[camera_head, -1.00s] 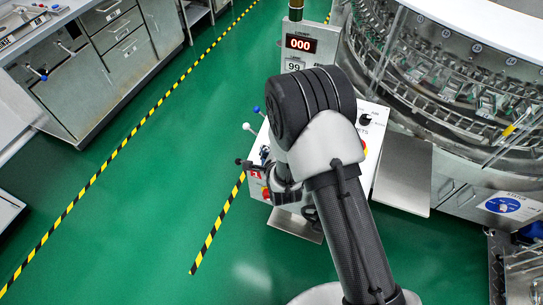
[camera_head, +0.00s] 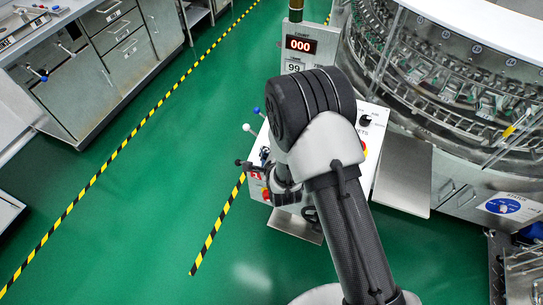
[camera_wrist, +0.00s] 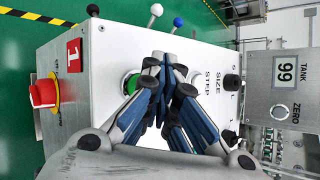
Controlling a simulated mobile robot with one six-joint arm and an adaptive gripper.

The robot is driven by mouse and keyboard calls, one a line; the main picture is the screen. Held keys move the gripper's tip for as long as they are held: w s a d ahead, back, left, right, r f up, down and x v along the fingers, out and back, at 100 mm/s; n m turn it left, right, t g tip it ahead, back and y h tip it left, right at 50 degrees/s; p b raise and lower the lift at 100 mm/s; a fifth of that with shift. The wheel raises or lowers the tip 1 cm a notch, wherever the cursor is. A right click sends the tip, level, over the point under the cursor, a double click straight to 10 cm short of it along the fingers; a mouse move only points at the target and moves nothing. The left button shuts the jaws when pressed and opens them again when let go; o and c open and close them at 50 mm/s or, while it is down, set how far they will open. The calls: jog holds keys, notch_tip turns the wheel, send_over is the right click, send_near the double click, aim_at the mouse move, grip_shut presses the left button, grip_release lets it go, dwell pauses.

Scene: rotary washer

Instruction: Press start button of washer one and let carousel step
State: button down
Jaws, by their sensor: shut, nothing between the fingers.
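Washer one's control box (camera_head: 382,128) stands in the middle of the head view, partly hidden by my arm. In the wrist view its panel carries a red label reading 1 (camera_wrist: 74,56) and a green button (camera_wrist: 131,82). My gripper (camera_wrist: 170,62) is shut and empty in front of this panel. Its blue-grey fingers overlap the right side of the green button; whether they touch it cannot be told. In the head view the gripper is mostly hidden behind my wrist. The carousel (camera_head: 440,85), a metal ring of holders, is at the upper right.
A red emergency knob (camera_wrist: 43,93) on a yellow base sits left of the label. Black knobs (camera_wrist: 232,82) are to the right. White and blue ball-topped levers (camera_head: 247,127) stick out from the box. A display (camera_head: 300,44) reads 000. Green floor is free on the left.

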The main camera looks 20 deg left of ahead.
jog(key=shift+f, duration=0.1)
jog(key=shift+w+f+b, duration=0.1)
jog(key=shift+f+b, duration=0.2)
jog(key=shift+b, duration=0.35)
